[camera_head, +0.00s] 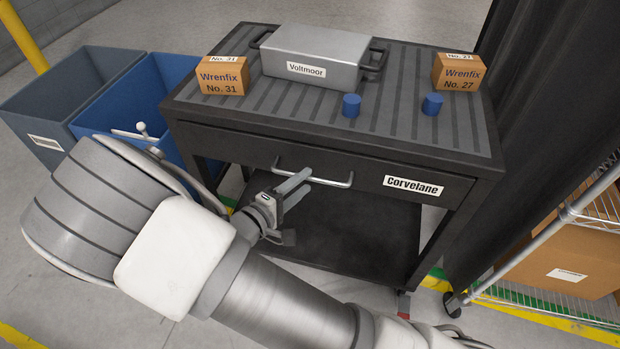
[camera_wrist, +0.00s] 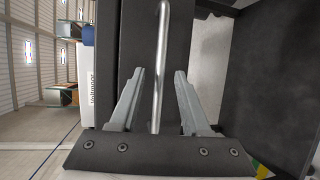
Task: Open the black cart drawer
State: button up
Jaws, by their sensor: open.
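The black cart (camera_head: 330,135) stands ahead with its drawer front (camera_head: 250,150) facing me, labelled "Corvelane". The drawer looks shut. A silver bar handle (camera_head: 325,181) runs along the drawer front. My gripper (camera_head: 297,185) is open at the left part of the handle. In the wrist view the handle (camera_wrist: 160,60) runs upright in the picture, between the two open fingers (camera_wrist: 160,95). The fingers stand apart from the bar on both sides. I cannot tell exactly how deep the bar lies between the fingertips.
On the cart top are a grey Voltmoor case (camera_head: 316,57), two Wrenfix boxes (camera_head: 222,76) (camera_head: 459,73) and two blue cylinders (camera_head: 351,105) (camera_head: 432,104). Grey and blue bins (camera_head: 45,105) (camera_head: 105,115) stand left. A wire shelf (camera_head: 570,215) stands right. The cart's lower shelf (camera_head: 330,235) looks empty.

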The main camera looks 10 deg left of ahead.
aim_at(308, 179)
jog(key=shift+x, duration=1.6)
grip_shut()
